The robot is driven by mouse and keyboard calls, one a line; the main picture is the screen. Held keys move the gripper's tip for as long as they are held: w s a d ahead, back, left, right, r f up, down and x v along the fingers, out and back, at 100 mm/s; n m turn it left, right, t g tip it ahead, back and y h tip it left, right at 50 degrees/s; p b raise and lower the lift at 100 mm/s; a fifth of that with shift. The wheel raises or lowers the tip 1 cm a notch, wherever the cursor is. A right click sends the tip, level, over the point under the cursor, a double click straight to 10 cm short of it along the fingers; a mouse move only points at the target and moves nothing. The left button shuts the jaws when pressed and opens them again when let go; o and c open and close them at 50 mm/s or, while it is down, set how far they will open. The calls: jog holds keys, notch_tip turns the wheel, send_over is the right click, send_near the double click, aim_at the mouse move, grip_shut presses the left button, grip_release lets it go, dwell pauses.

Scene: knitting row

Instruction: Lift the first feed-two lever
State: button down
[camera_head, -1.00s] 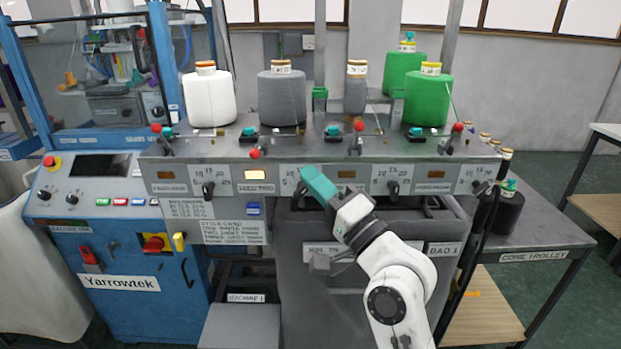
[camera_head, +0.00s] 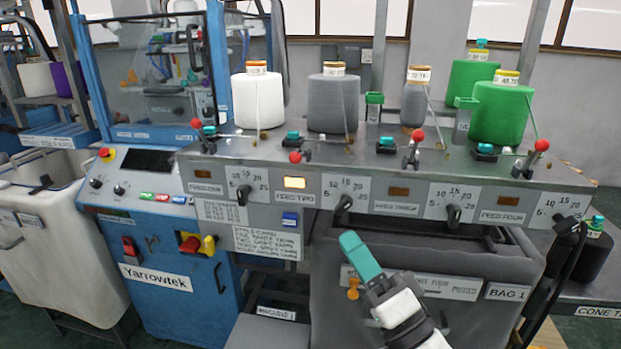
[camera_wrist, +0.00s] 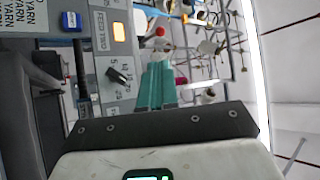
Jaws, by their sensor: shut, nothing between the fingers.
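The feed-two lever (camera_head: 296,157) has a red ball knob and leans low toward the front edge of the grey shelf, above the panel marked FEED TWO (camera_head: 296,198). Its lamp (camera_head: 294,183) is lit bright amber. In the wrist view the red knob (camera_wrist: 160,31) stands ahead of the fingertips, with the lit lamp (camera_wrist: 119,32) to its left. My gripper (camera_head: 352,243) has teal fingers that are shut and empty. It appears below and right of the lever in the head view, apart from it. The fingers also show in the wrist view (camera_wrist: 156,82).
Other red-knobbed levers stand at feed one (camera_head: 197,125), feed three (camera_head: 417,136) and feed four (camera_head: 541,146). A black dial (camera_head: 343,204) sits on the panel right of the feed-two lamp. White, grey and green yarn cones (camera_head: 258,100) stand behind the levers.

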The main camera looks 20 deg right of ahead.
jog(key=p, duration=0.6)
send_near(299, 162)
jog(key=x, duration=0.5)
jog(key=shift+w+a+r, duration=0.1)
jog(key=shift+w+r, duration=0.05)
jog(key=shift+r, duration=0.05)
jog(key=shift+w+a+r, duration=0.1)
jog(key=shift+w+r, duration=0.1)
jog(key=shift+w, duration=0.5)
jog(key=shift+r, duration=0.15)
